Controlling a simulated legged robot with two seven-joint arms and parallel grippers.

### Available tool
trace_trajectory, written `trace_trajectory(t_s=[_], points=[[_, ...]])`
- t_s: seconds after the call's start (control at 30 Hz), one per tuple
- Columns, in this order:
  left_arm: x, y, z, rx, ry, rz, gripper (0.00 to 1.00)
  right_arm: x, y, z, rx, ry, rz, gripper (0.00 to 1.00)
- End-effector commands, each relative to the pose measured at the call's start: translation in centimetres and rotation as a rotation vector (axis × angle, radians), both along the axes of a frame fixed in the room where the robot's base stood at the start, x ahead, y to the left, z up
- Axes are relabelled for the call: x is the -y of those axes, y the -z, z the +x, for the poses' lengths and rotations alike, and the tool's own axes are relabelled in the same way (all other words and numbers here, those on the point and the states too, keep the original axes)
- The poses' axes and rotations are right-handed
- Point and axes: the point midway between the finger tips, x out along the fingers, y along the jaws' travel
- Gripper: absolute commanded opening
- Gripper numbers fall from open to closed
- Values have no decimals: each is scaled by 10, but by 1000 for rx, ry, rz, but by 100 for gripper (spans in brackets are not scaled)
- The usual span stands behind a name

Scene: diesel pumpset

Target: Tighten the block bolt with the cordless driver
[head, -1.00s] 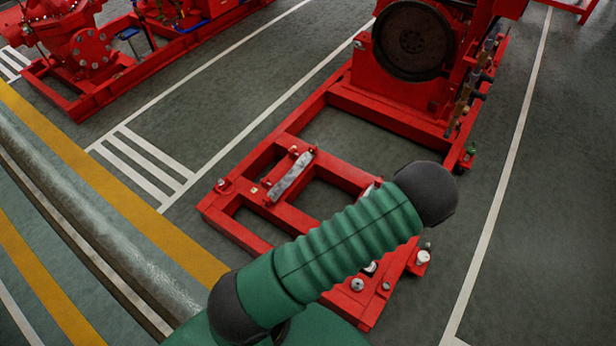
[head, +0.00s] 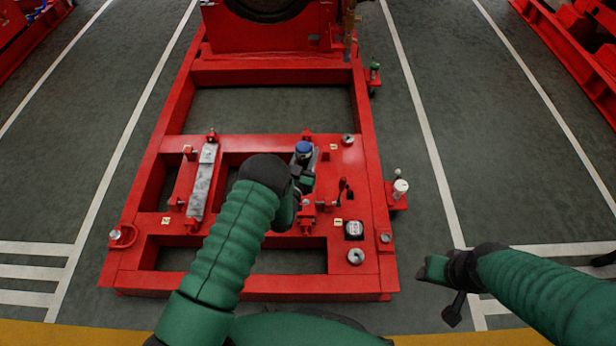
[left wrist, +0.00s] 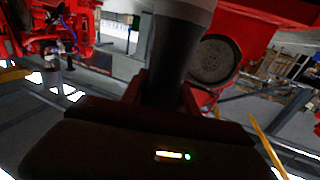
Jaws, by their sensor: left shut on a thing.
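My left gripper (head: 297,190) is over the red base frame (head: 375,215), mostly hidden behind my own wrist. It is shut on what looks like the cordless driver, whose dark, grey-topped body (left wrist: 178,60) fills the middle of the left wrist view. A blue-topped part (head: 303,149) shows just beyond the gripper; I cannot tell if it belongs to the driver. Two grey blocks lie on the frame: the left one (head: 203,180) is clear, the right one (head: 312,160) is partly covered. Which bolt is the block bolt is unclear. My right gripper (head: 452,285) hangs right of the frame, its jaws unclear.
A small black-and-white square part (head: 354,230) and a round metal fitting (head: 356,257) sit at the frame's front right. A white-capped part (head: 400,187) stands on a side bracket. The red engine (head: 270,30) is behind.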

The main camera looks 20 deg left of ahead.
Motion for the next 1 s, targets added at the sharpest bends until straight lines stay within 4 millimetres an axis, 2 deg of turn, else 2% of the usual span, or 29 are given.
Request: trace_trajectory(t_s=[0.03,0.1,0.6,1.0], points=[[-1,24,7,8,-1,0,0,0,24,0,1,-1,0,52],[0,31,12,11,-1,3,0,0,30,0,1,-1,0,52],[0,29,13,5,1,3,0,0,24,0,1,-1,0,52],[1,73,13,6,2,4,0,0,60,0,1,-1,0,52]])
